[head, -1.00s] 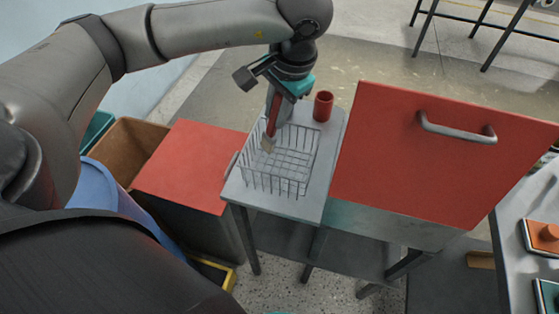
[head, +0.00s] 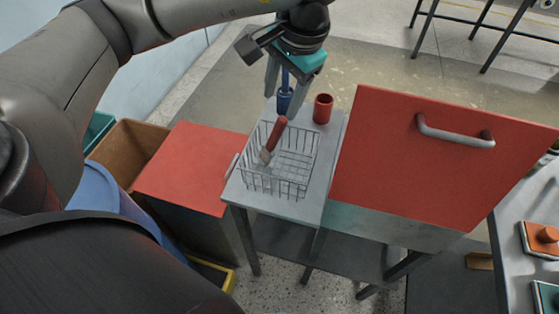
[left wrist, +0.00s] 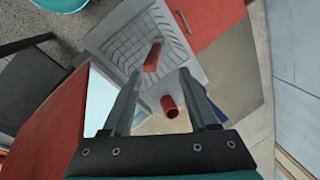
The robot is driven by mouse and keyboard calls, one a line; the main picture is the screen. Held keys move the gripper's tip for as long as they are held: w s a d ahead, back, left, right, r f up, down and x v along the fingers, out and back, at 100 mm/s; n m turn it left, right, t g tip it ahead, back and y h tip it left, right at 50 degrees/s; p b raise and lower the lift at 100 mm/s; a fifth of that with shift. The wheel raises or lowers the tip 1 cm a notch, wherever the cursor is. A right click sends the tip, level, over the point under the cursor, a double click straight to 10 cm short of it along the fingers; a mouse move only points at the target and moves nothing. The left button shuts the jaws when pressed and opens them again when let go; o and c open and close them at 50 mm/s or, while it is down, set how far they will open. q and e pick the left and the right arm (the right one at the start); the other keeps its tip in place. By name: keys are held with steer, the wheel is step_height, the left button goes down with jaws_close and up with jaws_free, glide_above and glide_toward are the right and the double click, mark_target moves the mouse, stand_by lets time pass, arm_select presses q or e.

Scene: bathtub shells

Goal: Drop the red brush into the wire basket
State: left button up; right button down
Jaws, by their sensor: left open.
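The red brush (head: 275,136) is in the wire basket (head: 252,178), tilted, with its pale bristle end down inside and its red handle rising toward the far rim. The basket stands on a small grey table. My left gripper (head: 281,105) is open and empty, above and behind the basket, apart from the brush. In the left wrist view the brush handle (left wrist: 152,57) shows over the basket mesh (left wrist: 120,48), beyond and between my spread fingers (left wrist: 160,80). My right gripper is not in view.
A red cup (head: 323,107) and a blue cup holding a blue-handled tool (head: 285,100) stand behind the basket. The blue cup is partly hidden by my fingers. A raised red panel with a handle (head: 440,160) stands to the right. A red-topped box (head: 190,165) is left.

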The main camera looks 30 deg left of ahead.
arm_select(q)
steer(key=p+v, duration=0.2)
steer(key=v, duration=0.7)
steer(key=shift+r, duration=0.25)
steer(key=shift+s+d, duration=0.1)
steer(key=shift+d, duration=0.05)
